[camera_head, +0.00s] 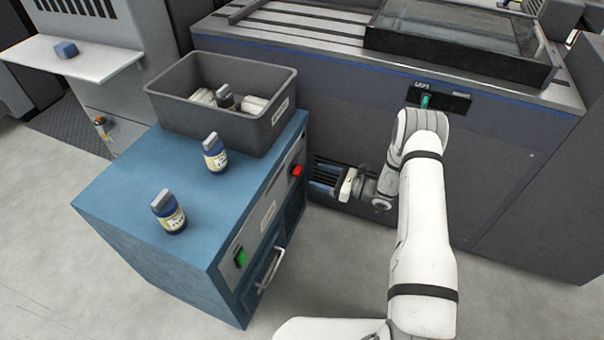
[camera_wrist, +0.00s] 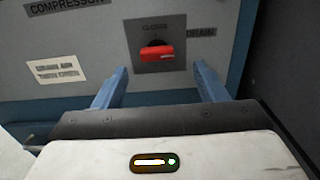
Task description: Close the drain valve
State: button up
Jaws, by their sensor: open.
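The handle lies about level across the plate. In the head view the red handle (camera_head: 297,170) shows on the side of the blue compressor cabinet (camera_head: 190,215). My gripper (camera_wrist: 160,80) is open, with its two blue fingers apart on either side below the handle. Nothing is between them. In the head view my gripper (camera_head: 325,180) is beside the cabinet, to the right of the handle. Whether the fingers touch the panel cannot be told.
A large dark machine (camera_head: 500,170) stands close behind my arm.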

aim_at(302, 170)
jog(key=shift+b+x, duration=0.45)
jog(key=shift+x, duration=2.55)
jog(key=shift+c, duration=0.4)
